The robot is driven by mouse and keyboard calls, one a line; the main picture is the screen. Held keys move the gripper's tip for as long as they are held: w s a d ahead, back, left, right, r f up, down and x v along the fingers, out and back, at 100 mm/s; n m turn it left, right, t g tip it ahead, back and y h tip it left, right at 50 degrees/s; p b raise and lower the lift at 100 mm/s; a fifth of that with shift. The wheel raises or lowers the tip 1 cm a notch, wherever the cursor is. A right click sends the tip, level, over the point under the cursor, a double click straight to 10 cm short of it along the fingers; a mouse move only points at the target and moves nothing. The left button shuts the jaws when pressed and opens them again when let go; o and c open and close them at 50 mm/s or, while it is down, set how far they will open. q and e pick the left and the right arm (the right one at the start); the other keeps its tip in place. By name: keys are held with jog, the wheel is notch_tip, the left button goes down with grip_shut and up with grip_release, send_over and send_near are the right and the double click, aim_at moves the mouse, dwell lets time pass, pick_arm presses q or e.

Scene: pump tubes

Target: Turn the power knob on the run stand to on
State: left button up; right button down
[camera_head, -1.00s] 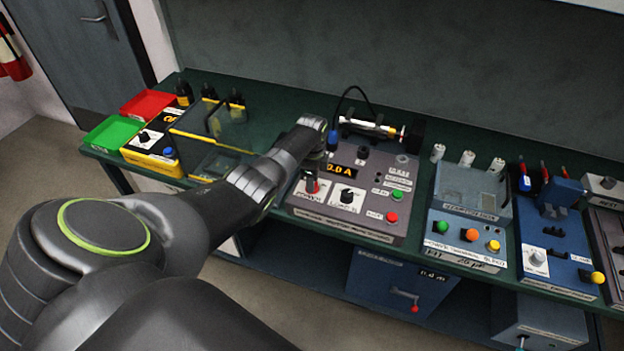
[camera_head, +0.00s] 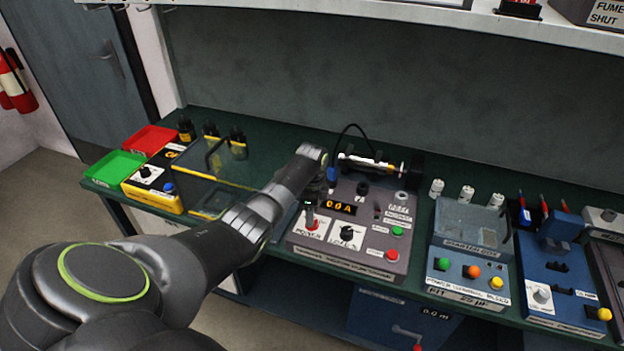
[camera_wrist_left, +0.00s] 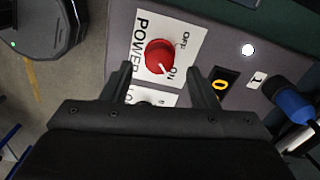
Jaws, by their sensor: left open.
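The run stand (camera_head: 340,262) is a grey box on the bench with an amber "0.0 A" display. Its red power knob (camera_head: 312,226) sits on a white POWER plate at the front left, partly covered by a dark finger. In the left wrist view the knob (camera_wrist_left: 159,55) shows clearly; its white mark points down and slightly right, near the lower label, which seems to read ON. My left gripper (camera_wrist_left: 160,82) is open, one finger each side below the knob in the picture. I cannot tell whether they touch it. My right gripper is not in view.
A black level knob (camera_head: 347,233) sits beside the power knob, with green and red buttons to its right. A blue-capped part (camera_wrist_left: 290,103) stands near the display. A clear-lidded yellow box (camera_head: 205,180) is left; other bench units (camera_head: 468,262) stand right.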

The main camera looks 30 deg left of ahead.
pick_arm(q)
notch_tip(320, 180, up, 15)
jog(key=b, duration=0.2)
jog(key=shift+f, duration=0.2)
jog(key=shift+f, duration=0.1)
